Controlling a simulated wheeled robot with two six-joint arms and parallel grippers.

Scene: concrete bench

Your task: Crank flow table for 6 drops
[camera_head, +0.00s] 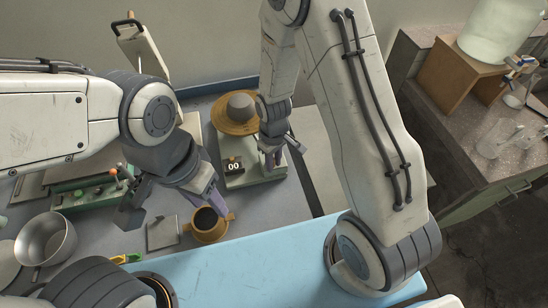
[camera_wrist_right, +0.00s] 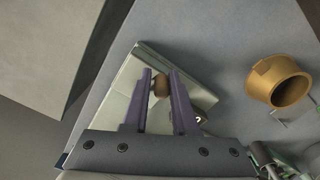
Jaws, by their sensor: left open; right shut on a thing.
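The flow table (camera_head: 252,172) has a pale green base, a round brass top (camera_head: 228,124) and a grey cone-shaped piece (camera_head: 240,105) on it. Its counter (camera_head: 233,166) reads 00. My right gripper (camera_head: 271,158) is at the right side of the base. In the right wrist view my right gripper (camera_wrist_right: 160,84) is shut on the brown crank knob (camera_wrist_right: 161,88), which shows between its fingers. The crank arm is mostly hidden. My left gripper (camera_head: 174,212) is open and empty, left of the flow table, near a brass collar with tabs (camera_head: 222,233).
The brass collar also shows in the right wrist view (camera_wrist_right: 278,92). A steel pan (camera_head: 45,238) and a green device with knobs (camera_head: 90,193) are at left. A small grey plate (camera_head: 163,234) lies beside the collar. A blue surface (camera_head: 270,260) in front is largely clear.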

